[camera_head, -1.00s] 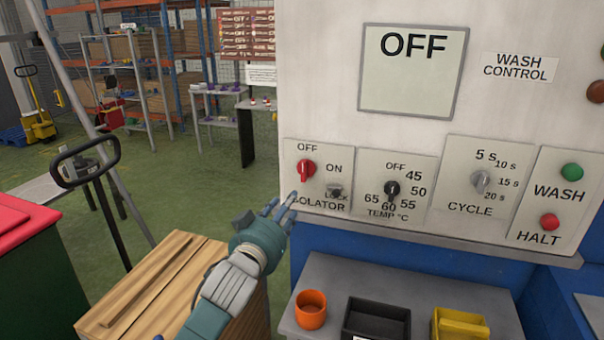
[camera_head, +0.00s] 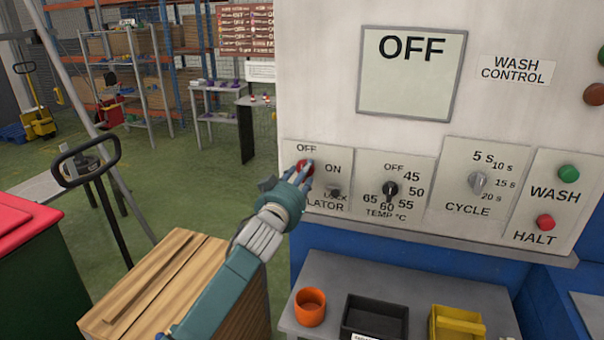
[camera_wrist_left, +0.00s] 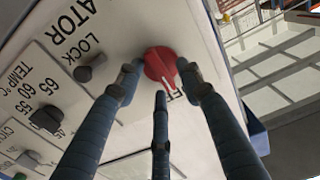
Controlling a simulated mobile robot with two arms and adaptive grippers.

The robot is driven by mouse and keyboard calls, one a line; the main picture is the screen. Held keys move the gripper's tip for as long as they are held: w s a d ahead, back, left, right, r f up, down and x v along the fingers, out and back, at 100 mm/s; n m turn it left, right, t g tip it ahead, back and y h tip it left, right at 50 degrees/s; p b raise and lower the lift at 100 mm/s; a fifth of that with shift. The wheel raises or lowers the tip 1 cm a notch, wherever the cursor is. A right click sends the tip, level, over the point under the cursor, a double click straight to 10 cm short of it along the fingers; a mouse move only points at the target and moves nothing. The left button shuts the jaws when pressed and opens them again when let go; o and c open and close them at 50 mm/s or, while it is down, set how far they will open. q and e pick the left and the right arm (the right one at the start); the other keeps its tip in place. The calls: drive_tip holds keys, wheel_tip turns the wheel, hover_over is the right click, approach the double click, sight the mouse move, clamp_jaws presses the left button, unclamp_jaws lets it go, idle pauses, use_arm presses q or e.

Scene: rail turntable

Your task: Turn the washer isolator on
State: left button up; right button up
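The red isolator knob (camera_head: 304,167) is on the left panel of the white wash control board, between the OFF and ON labels. The small dark LOCK knob (camera_head: 334,191) is just right of the fingers. The display (camera_head: 412,75) reads OFF. My right gripper is out of view.
The temperature dial (camera_head: 391,190), cycle dial (camera_head: 478,183), green WASH button (camera_head: 569,173) and red HALT button (camera_head: 546,222) are to the right. Below, a shelf (camera_head: 330,270) holds an orange cup (camera_head: 310,306) and bins. A wooden crate (camera_head: 150,285) stands beneath my left arm.

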use_arm(q)
drive_tip(key=shift+c, duration=0.5)
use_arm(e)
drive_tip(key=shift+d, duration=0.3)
use_arm(q)
clamp_jaws()
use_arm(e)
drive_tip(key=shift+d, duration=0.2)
use_arm(q)
drive_tip(key=shift+m, duration=0.3)
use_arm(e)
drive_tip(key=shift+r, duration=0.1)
use_arm(q)
drive_tip(key=m+p, duration=0.1)
drive_tip(key=m, duration=0.4)
drive_tip(key=m+p, duration=0.1)
drive_tip(key=m, duration=0.5)
drive_tip(key=f+m+p, duration=0.1)
drive_tip(key=m+p, duration=0.1)
drive_tip(key=m, duration=0.4)
drive_tip(key=shift+d, duration=0.1)
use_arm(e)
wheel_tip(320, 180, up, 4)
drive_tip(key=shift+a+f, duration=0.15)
use_arm(q)
drive_tip(key=shift+m, duration=0.3)
drive_tip(key=shift+f, duration=0.1)
drive_tip(key=shift+o, duration=0.5)
unclamp_jaws()
